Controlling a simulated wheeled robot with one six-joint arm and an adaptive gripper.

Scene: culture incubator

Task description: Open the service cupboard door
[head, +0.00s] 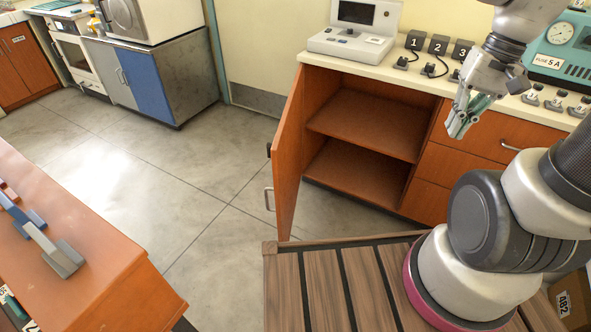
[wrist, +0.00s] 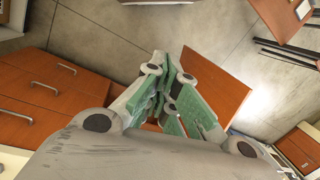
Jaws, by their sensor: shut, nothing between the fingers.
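The wooden cupboard (head: 312,86) under the pale counter stands open, with its two-level interior bare. Its door (head: 288,160) is swung far out from the front, with a metal handle (head: 268,198) on its outer face. In the wrist view the door (wrist: 222,85) shows as an orange-brown panel beyond the fingers. My gripper (head: 458,130) is shut and empty.
Drawers (head: 462,167) adjoin the cupboard on the right. The counter (head: 400,68) carries a white instrument (head: 358,30), numbered black blocks (head: 438,44) and a teal device (head: 562,50). A wooden-topped bench (head: 70,215) stands at left. Grey floor (head: 215,150) left of the door is clear.

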